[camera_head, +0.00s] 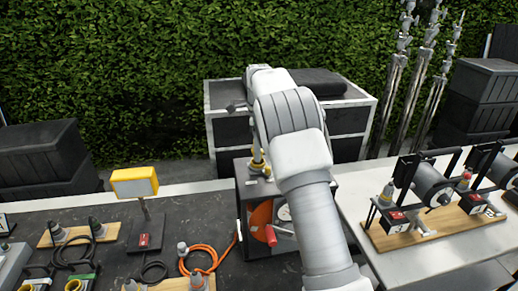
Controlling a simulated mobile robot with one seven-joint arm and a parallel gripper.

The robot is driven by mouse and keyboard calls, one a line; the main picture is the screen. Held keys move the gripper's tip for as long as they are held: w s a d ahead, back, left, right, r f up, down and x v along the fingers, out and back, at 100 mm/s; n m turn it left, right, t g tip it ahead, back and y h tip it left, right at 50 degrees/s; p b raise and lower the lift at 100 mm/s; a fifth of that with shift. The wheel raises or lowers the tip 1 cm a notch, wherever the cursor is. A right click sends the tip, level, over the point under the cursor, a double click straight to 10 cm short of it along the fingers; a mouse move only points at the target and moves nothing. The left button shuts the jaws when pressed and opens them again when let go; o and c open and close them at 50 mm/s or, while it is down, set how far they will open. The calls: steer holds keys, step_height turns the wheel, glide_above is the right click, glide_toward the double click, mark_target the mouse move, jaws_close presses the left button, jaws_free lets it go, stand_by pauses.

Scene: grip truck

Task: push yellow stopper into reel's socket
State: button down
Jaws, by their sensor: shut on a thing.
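A small yellow stopper (257,160) stands roughly upright at the top of the dark reel box (248,197) in the middle. The box has an orange reel face (260,220) and a red handle-like part (279,231). My gripper (257,148) is mostly hidden behind my own arm; a narrow dark part shows just above the stopper, and it is shut on it. The socket is not clearly visible, so I cannot tell whether the stopper is above it or partly in it. My arm covers the right side of the box.
The dark table at left holds a yellow lamp (134,182), an orange cable (208,250) and several connectors. The pale table at right carries grey drums (433,184) on a wooden board (440,231). A large case (228,103) and metal stands (398,90) are behind.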

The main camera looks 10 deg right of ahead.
steer(key=shift+s+f+b, duration=0.1)
steer(key=shift+f+b, duration=0.3)
steer(key=shift+f, duration=0.7)
stand_by(0.6)
steer(key=shift+r+p, duration=0.4)
steer(key=shift+r, duration=1.65)
steer(key=shift+f, duration=0.5)
steer(key=shift+f, duration=0.25)
steer(key=shift+f+b, duration=0.4)
steer(key=shift+f, duration=0.9)
stand_by(1.1)
steer(key=shift+r, duration=0.15)
steer(key=shift+r+p, duration=0.4)
steer(key=shift+r, duration=1.5)
